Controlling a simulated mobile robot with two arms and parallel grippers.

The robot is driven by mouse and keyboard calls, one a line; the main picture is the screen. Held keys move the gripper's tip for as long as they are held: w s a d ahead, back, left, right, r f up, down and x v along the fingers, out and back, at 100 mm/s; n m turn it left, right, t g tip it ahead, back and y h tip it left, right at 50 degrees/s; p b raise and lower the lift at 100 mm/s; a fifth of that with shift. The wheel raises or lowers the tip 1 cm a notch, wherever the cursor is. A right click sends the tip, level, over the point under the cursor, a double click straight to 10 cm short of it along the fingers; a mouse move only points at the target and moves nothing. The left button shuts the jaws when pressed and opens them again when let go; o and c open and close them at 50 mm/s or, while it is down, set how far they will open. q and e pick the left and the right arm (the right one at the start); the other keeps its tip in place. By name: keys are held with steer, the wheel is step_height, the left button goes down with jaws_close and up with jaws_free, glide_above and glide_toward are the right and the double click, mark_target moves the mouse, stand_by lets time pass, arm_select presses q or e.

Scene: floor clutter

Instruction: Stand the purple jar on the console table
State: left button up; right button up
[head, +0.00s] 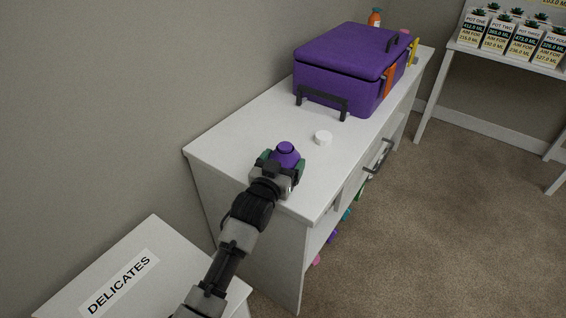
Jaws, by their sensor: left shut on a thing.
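The purple jar (287,152) is between the fingers of my left gripper (281,164), which is shut on it. Its rounded top and small knob show; the fingers and wrist hide its lower part. Jar and gripper are over the near end of the white console table (240,133). I cannot tell whether the jar's base touches the tabletop. My right gripper is not in view.
A small white round item (322,138) lies beyond the jar. A large purple case (345,62) fills the table's far half, with an orange bottle (375,17) behind. A white box labelled DELICATES (150,235) stands at lower left. Bare tabletop lies left of the jar.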

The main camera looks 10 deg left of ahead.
arm_select(q)
steer(key=shift+f, duration=0.1)
steer(key=o, duration=0.9)
steer(key=shift+c, duration=0.2)
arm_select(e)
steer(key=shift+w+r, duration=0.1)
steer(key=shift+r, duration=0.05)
arm_select(q)
steer(key=shift+s, duration=0.25)
steer(key=s+a+p, duration=0.1)
steer(key=s+a, duration=0.1)
steer(key=s, duration=0.9)
steer(key=shift+s+a, duration=0.15)
steer(key=shift+a, duration=0.05)
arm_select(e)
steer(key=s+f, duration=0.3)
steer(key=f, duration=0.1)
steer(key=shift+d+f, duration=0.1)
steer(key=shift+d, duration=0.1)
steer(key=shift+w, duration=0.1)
